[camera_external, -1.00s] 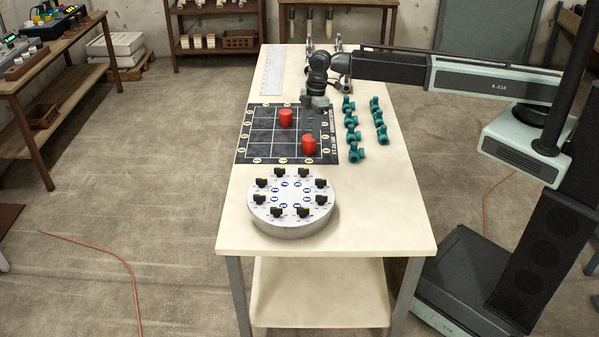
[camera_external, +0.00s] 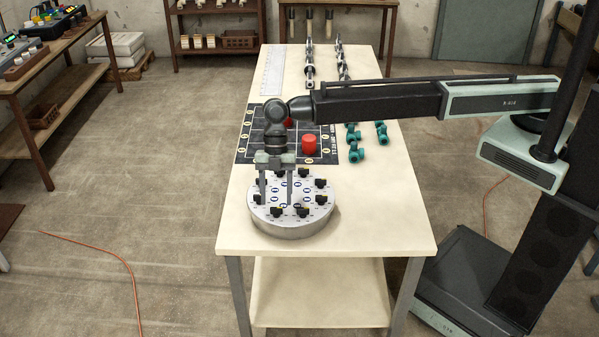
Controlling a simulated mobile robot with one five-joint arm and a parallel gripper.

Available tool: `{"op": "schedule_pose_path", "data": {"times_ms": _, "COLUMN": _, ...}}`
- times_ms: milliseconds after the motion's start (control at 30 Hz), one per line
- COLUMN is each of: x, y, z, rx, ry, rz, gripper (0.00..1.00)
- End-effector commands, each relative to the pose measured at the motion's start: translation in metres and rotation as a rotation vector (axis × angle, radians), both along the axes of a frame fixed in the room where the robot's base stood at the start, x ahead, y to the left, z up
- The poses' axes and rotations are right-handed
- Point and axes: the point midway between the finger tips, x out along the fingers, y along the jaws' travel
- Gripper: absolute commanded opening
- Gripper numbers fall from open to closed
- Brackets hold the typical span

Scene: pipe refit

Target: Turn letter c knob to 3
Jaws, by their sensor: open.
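A round silver knob panel (camera_external: 291,229) stands at the near part of the table, with several black knobs in a ring on its top. The letters by the knobs are too small to read, so I cannot tell which is knob c. My gripper (camera_external: 276,202) points down over the left half of the panel, its two fingers apart and nothing seen between them. The fingertips are close to the panel's top; I cannot tell if they touch it. My gripper partly hides the knobs at the back left.
A black grid board (camera_external: 246,150) lies behind the panel with a red cylinder (camera_external: 309,145) on it and another (camera_external: 289,122) partly hidden by my arm. Teal pipe fittings (camera_external: 354,154) and metal fittings (camera_external: 309,65) lie farther back. The table (camera_external: 380,215) right of the panel is clear.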

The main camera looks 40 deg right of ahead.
Motion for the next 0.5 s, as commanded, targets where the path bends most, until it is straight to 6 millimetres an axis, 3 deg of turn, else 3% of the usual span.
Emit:
{"op": "schedule_pose_path", "data": {"times_ms": 33, "x": -0.0024, "y": 0.0027, "z": -0.0173, "rx": 0.000, "ry": 0.000, "rz": 0.001, "gripper": 0.55}}
{"op": "schedule_pose_path", "data": {"times_ms": 100, "x": -0.0049, "y": 0.0052, "z": -0.0239, "rx": 0.000, "ry": 0.000, "rz": 0.001, "gripper": 0.55}}
{"op": "schedule_pose_path", "data": {"times_ms": 400, "x": -0.0069, "y": 0.0069, "z": -0.0235, "rx": -0.001, "ry": -0.001, "rz": 0.000, "gripper": 0.55}}
{"op": "schedule_pose_path", "data": {"times_ms": 500, "x": -0.0069, "y": 0.0067, "z": -0.0234, "rx": -0.001, "ry": -0.001, "rz": 0.000, "gripper": 0.30}}
